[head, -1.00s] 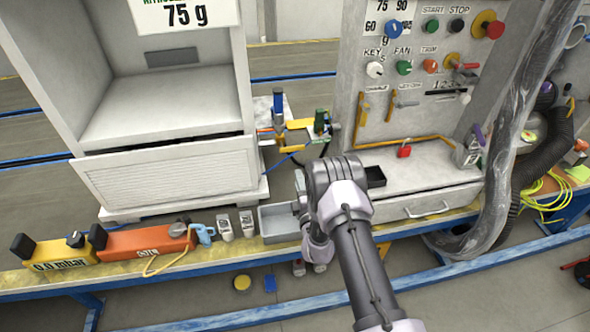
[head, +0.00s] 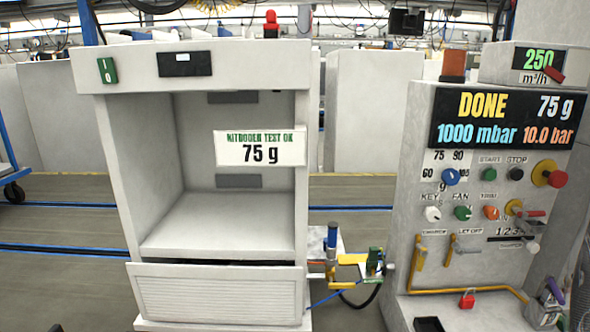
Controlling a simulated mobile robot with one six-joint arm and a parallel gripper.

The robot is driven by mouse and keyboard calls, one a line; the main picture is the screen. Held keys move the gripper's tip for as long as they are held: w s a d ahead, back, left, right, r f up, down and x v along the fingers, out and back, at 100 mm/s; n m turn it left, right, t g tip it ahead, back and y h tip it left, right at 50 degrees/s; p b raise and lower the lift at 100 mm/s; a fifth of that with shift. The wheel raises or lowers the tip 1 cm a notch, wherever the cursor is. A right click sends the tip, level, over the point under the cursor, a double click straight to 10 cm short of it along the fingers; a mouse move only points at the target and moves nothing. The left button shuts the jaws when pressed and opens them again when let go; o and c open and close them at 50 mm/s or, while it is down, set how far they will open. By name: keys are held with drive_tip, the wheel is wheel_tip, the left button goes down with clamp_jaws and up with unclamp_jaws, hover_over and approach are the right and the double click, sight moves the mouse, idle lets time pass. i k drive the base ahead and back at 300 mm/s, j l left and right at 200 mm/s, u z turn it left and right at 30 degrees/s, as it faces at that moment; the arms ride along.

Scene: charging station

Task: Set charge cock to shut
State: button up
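The charge cock (head: 420,257) is a small yellow lever on the front of the grey control panel, under a small label that reads like "CHARGE". Its handle appears to hang downward, but its exact setting is too small to tell. Right of it, under the "LET OFF" label, is another small yellow cock (head: 450,252). The display (head: 505,119) above reads DONE, 75 g, 1000 mbar and 10.0 bar. My gripper is not in view.
Left of the panel stands an open white cabinet (head: 115,180) with a "NITROGEN TEST OK 75 g" sign (head: 261,149). A yellow and green fitting (head: 372,262) with a hose is between them. Knobs, a red mushroom button (head: 558,179) and a red padlock (head: 467,299) are near the cocks.

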sight(423, 253)
drive_tip(key=i+l+z, duration=0.1)
drive_tip(key=i+z, duration=0.15)
drive_tip(key=z, duration=0.15)
drive_tip(key=i+z, duration=0.2)
drive_tip(key=z, duration=0.15)
drive_tip(key=i+z, duration=0.25)
drive_tip(key=z, duration=0.15)
